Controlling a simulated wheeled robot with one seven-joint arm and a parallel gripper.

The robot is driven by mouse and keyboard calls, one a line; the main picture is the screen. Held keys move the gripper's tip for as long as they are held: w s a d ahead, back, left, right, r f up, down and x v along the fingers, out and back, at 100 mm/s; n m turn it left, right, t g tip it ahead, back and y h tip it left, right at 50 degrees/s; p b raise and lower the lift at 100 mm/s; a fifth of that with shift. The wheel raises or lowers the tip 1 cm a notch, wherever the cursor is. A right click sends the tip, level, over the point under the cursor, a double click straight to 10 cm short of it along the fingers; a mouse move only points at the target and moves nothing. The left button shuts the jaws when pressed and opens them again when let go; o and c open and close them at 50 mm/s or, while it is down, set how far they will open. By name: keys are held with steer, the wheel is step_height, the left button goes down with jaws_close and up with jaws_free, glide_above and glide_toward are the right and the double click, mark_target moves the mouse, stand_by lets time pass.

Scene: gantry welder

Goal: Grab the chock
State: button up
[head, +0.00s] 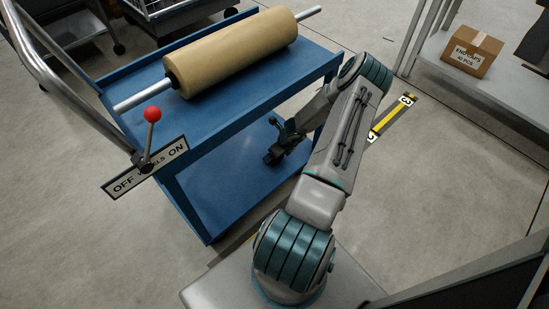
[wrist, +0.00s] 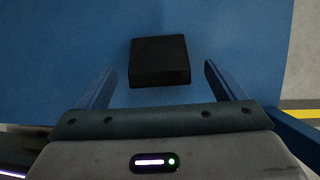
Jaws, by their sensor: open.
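The chock, a black block (wrist: 159,62), lies on a blue surface in the wrist view, lined up between the fingers. My gripper (wrist: 158,70) is open, with one finger to each side of the block and a gap on both sides. How far the block is below the fingertips is hard to tell. In the head view my gripper (head: 283,148) reaches in over the lower shelf (head: 222,197) of the blue cart, under its top. There the chock cannot be told apart from the dark gripper parts.
The cart's top (head: 215,118) carries a tan roll (head: 235,48) on a metal bar. A red-knobbed lever (head: 152,115) stands by an OFF/ON plate (head: 145,168). A blue cart leg (wrist: 296,135) is close at right in the wrist view. A cardboard box (head: 473,52) sits on a shelf at right.

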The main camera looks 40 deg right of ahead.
steer(key=b+x, duration=0.1)
steer(key=x, duration=0.3)
steer(key=shift+a, duration=0.1)
steer(key=shift+r, duration=0.15)
steer(key=c, duration=1.2)
steer(key=shift+r, duration=0.15)
